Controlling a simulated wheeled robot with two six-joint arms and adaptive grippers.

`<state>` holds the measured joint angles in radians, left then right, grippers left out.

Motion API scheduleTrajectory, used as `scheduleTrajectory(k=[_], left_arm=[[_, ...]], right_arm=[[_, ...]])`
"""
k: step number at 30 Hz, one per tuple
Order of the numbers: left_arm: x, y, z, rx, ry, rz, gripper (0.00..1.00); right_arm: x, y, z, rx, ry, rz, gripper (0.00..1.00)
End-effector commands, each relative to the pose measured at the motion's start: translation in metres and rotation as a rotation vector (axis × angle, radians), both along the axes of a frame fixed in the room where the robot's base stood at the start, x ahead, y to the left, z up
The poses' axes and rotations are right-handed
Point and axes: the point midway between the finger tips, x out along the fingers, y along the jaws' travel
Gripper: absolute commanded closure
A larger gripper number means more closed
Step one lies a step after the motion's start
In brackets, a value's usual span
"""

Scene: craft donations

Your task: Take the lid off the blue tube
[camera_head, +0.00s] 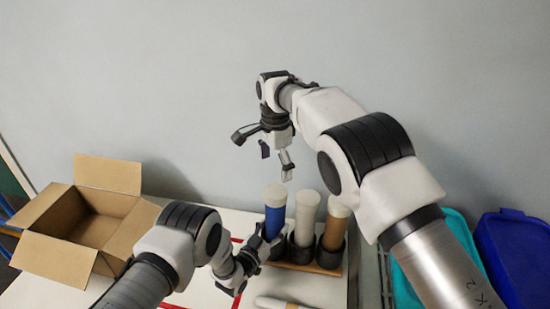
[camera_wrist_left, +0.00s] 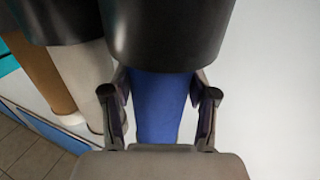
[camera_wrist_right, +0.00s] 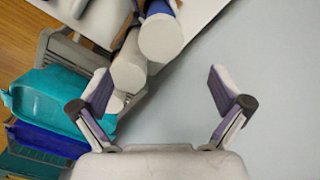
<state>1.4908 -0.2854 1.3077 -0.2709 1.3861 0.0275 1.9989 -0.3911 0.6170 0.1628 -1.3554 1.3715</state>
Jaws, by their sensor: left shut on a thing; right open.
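The blue tube (camera_head: 274,221) stands upright at the left end of a row of three tubes, with a white lid (camera_head: 275,190) on its top. My left gripper (camera_head: 262,245) is shut on the blue tube low down, just by its black holder cup; the left wrist view shows both fingers (camera_wrist_left: 160,112) on either side of the blue wall (camera_wrist_left: 158,105). My right gripper (camera_head: 277,160) is open and empty above the blue tube's lid, apart from it. In the right wrist view the white lid (camera_wrist_right: 161,38) lies beyond the open fingers (camera_wrist_right: 165,95).
A white tube (camera_head: 304,215) and a brown tube (camera_head: 335,228) stand to the right in black cups on a wooden base (camera_head: 308,267). An open cardboard box (camera_head: 68,262) is at the left. Teal (camera_head: 462,235) and blue (camera_head: 515,250) bins are at the right.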

Motion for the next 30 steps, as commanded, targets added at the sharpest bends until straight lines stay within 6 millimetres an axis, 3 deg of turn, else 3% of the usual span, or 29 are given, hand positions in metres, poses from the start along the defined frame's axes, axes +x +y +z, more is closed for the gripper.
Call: scheduleTrajectory(k=[6, 10, 15, 22, 23, 28, 29, 30], left_arm=[[-0.001, -0.001, -0.003, 0.001, 0.006, -0.002, 1.0], [-0.001, -0.001, -0.003, 0.001, 0.006, -0.002, 1.0], [-0.001, -0.001, -0.003, 0.001, 0.006, -0.002, 1.0], [-0.001, -0.001, -0.003, 0.002, 0.007, -0.002, 1.0], [-0.002, -0.001, -0.003, 0.002, 0.007, -0.002, 1.0], [-0.002, -0.001, -0.003, 0.002, 0.007, -0.002, 1.0], [-0.002, -0.001, -0.003, 0.002, 0.007, -0.002, 1.0], [-0.002, -0.001, -0.003, 0.002, 0.007, -0.002, 1.0]], right_arm=[[-0.001, 0.0, -0.052, -0.001, 0.004, 0.001, 0.0], [0.0, 0.0, -0.077, 0.001, 0.003, 0.002, 0.0], [0.0, 0.0, -0.091, 0.0, 0.0, 0.002, 0.0], [0.0, 0.0, -0.093, 0.0, 0.0, 0.002, 0.0], [0.0, 0.0, -0.093, 0.0, 0.0, 0.002, 0.04], [0.0, 0.0, -0.092, 0.0, 0.0, 0.002, 0.64], [0.0, 0.0, -0.092, -0.001, 0.001, 0.002, 0.72], [0.0, 0.0, -0.093, -0.001, 0.001, 0.002, 0.72]])
